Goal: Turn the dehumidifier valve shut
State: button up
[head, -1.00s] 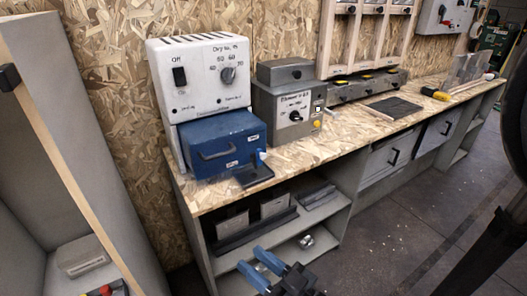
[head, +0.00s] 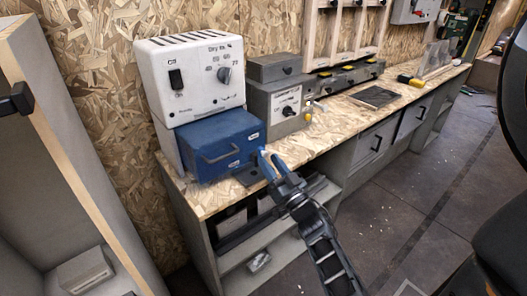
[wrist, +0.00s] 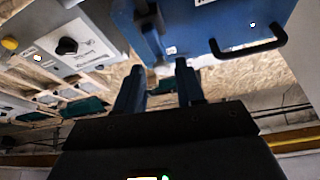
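The dehumidifier is a white unit (head: 200,85) with a switch and a dial, above a blue tank (head: 212,148) with a front handle. In the wrist view the blue tank (wrist: 235,22) fills the upper right. A small valve sat at the tank's right front corner earlier. In the head view my fingers now cover most of that spot, so its angle cannot be told. My gripper (head: 273,160) is at that corner with its blue fingers spread. In the wrist view the fingers of my gripper (wrist: 160,78) stand apart, with small parts of the tank's corner just beyond them.
A grey control box (head: 285,102) with a knob stands right of the dehumidifier. A dark plate (head: 250,175) lies on the wooden bench top (head: 205,197) below the gripper. Open shelves are under the bench. The floor (head: 400,215) at right is clear.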

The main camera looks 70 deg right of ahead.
aim_at(266, 157)
jog(key=shift+x, duration=2.3)
grip_shut()
